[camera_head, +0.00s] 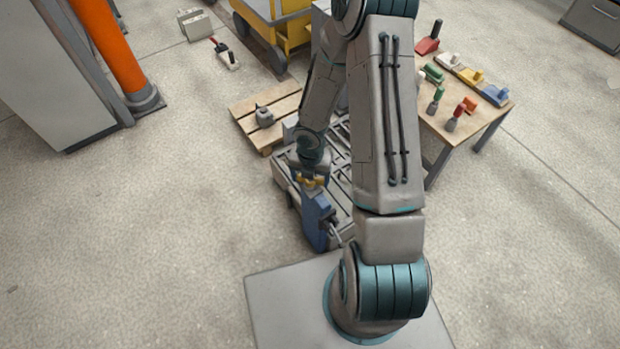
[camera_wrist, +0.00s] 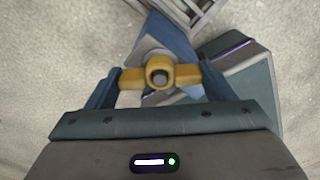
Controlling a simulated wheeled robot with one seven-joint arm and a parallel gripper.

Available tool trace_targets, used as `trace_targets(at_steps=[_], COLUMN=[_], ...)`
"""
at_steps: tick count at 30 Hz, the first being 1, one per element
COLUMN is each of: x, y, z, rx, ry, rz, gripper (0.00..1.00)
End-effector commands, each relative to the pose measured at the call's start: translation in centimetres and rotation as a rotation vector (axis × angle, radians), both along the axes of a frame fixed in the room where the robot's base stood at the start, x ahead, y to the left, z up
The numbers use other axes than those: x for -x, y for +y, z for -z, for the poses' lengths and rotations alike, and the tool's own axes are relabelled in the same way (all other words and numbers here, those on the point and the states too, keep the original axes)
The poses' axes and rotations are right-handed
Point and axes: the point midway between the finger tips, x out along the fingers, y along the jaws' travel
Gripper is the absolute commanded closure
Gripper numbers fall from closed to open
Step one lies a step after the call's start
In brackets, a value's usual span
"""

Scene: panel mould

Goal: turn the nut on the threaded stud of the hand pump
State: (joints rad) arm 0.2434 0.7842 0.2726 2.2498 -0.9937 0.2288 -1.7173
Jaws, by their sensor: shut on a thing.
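The nut is a yellow wing nut (camera_wrist: 187,75) with a round hub and two arms. The dark end of the threaded stud (camera_wrist: 160,77) shows in the hub's hole in the wrist view. My gripper (camera_wrist: 160,82) is shut on the nut, with one finger at the outer end of each arm. The hand pump is a blue body (camera_head: 318,222) below the nut, beside the slatted frame. It also shows behind the nut in the wrist view (camera_wrist: 175,40). In the head view the nut (camera_head: 312,181) is small under my wrist. The stud's lower length is hidden.
A grey slatted frame (camera_head: 288,185) stands right beside the pump. A wooden pallet (camera_head: 243,108) lies behind it, and a table with brushes and tools (camera_head: 492,112) stands at the right. An orange column (camera_head: 112,45) is at the left. The floor left of the pump is clear.

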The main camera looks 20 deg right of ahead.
Motion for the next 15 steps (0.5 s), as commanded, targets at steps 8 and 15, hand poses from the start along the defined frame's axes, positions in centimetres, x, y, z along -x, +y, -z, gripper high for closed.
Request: trace_targets(at_steps=[8,15], x=[0.09,0.05], y=[-0.01,-0.04], z=[-0.39,0.03], rx=[-0.001,0.0], ry=[0.003,0.001], rz=[-0.155,-0.302], gripper=[0.47,0.47])
